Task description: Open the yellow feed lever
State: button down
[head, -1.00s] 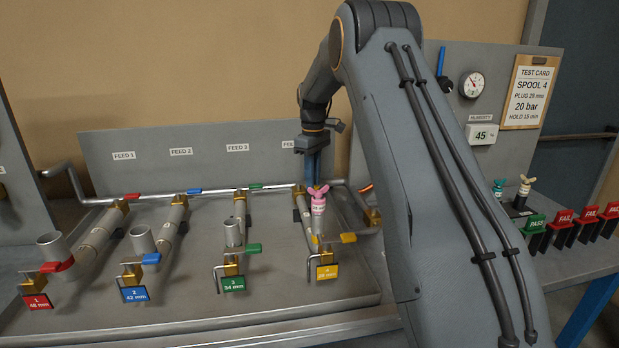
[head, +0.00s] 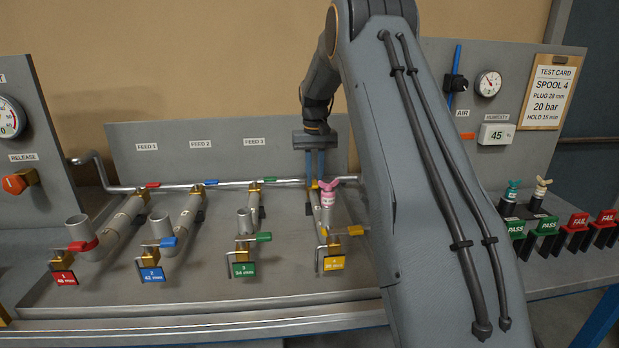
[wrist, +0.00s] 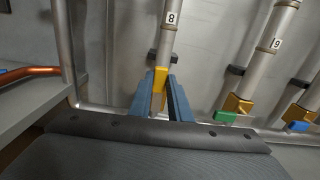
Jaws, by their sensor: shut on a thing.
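My gripper (head: 315,176) reaches down at the back pipe of the feed 4 line. In the wrist view its two blue fingers (wrist: 162,100) are closed on the yellow feed lever (wrist: 160,79), which stands in line with the pipe numbered 8. In the head view the lever is mostly hidden by the fingers. A second yellow lever (head: 355,231) is at the front of line 4, above the yellow tag. A pink plug (head: 328,193) stands in the open upright pipe end of line 4.
Neighbouring back levers are green (head: 269,179), blue (head: 211,182) and red (head: 152,185). The supply pipe (head: 228,184) runs along the back. Upright pipe ends stand at the front. An orange-red tube (wrist: 30,72) shows left in the wrist view.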

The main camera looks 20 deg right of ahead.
aim_at(314, 183)
jog(key=shift+w+a+r, duration=0.1)
jog(key=shift+a, duration=0.05)
dwell(0.4)
jog(key=c, duration=1.6)
grip_release()
jog(key=shift+c, duration=0.2)
notch_tip(314, 183, up, 8)
jog(key=b, duration=0.2)
